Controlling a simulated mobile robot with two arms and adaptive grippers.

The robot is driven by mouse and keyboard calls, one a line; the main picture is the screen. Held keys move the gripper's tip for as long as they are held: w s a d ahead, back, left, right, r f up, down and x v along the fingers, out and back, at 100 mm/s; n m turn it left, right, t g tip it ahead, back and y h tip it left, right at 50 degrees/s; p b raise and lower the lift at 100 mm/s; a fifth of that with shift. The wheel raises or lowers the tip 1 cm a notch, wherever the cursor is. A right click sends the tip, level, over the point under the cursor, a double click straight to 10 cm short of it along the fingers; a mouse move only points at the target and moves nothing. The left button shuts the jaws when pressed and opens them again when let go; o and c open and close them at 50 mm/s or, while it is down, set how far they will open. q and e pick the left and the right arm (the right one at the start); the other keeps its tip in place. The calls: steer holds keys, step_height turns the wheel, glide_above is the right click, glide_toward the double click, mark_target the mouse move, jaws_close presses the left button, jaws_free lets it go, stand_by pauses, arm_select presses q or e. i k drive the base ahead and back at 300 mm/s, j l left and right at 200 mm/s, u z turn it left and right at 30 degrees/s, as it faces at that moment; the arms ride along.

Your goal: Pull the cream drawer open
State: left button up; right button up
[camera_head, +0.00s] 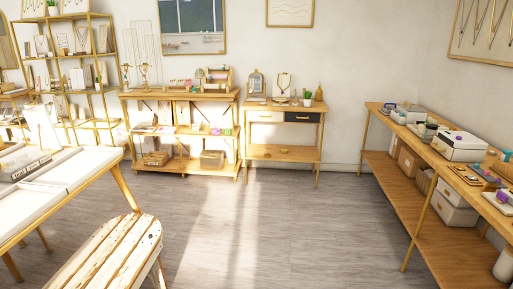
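The cream drawer (265,116) is the left one of two drawers under the top of a small wooden table (285,154) at the back wall. Its front looks flush with the table, so it appears shut. A small handle seems to show on it, but it is too small to tell its shape. The dark drawer (302,117) sits right beside it. Neither of my grippers shows in the head view.
A wooden stool (108,250) stands at the near left, beside a display table (62,178). A long wooden shelf table (415,150) with boxes runs along the right wall. A wooden shelf unit (182,130) adjoins the drawer table. The grey floor (270,230) between is clear.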

mark_target(253, 114)
steer(key=i, duration=2.6)
steer(key=i+z, duration=0.15)
steer(key=i, duration=0.4)
steer(key=i+j+z, duration=0.1)
steer(key=i, duration=0.4)
steer(key=i+j+z, duration=0.15)
steer(key=i, duration=0.4)
